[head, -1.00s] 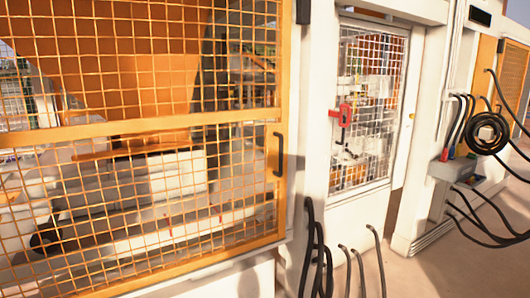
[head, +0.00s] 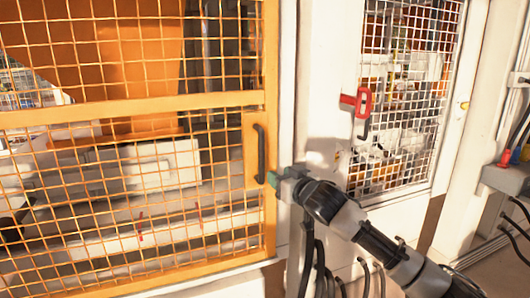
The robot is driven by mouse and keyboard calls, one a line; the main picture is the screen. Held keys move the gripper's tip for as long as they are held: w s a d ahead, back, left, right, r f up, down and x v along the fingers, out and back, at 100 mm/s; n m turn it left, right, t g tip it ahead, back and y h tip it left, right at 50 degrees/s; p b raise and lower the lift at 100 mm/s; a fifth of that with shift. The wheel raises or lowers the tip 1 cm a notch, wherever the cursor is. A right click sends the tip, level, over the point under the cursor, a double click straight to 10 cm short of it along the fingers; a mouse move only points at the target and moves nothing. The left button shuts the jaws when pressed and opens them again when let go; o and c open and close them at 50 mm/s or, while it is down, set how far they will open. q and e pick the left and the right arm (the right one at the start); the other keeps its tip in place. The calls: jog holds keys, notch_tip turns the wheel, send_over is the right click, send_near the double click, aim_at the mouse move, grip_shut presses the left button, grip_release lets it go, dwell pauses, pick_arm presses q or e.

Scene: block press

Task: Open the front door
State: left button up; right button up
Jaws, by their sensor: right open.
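The front door (head: 130,110) is an orange-framed mesh door filling the left of the head view, and it looks closed. Its black vertical handle (head: 261,153) sits on an orange plate at the door's right edge. My right gripper (head: 273,179) comes in from the lower right, with its fingertips close to the lower end of the handle. It is open and holds nothing. Whether its fingertips touch the handle or door is hard to tell. My left gripper is out of view.
A white post (head: 320,90) stands right of the door. Beyond it is a white mesh door (head: 410,90) with a red latch (head: 362,101). Black cables (head: 308,255) hang below my right arm. A grey box (head: 508,180) with cables is at the far right.

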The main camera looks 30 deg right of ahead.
aim_at(263, 159)
jog(key=w+r, duration=0.1)
jog(key=w+r+p, duration=0.1)
jog(key=w, duration=0.1)
jog(key=w+a+r, duration=0.1)
jog(key=shift+w+a+r+p, duration=0.1)
jog(key=shift+w+p, duration=0.2)
jog(key=shift+p, duration=0.05)
jog(key=w, duration=0.3)
jog(key=w+p, duration=0.1)
jog(key=w, duration=0.1)
jog(key=shift+d+f, duration=0.3)
jog(key=shift+d, duration=0.05)
jog(key=shift+w, duration=0.5)
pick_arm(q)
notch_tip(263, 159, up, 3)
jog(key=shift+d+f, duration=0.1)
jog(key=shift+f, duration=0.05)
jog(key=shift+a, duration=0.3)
pick_arm(e)
grip_shut()
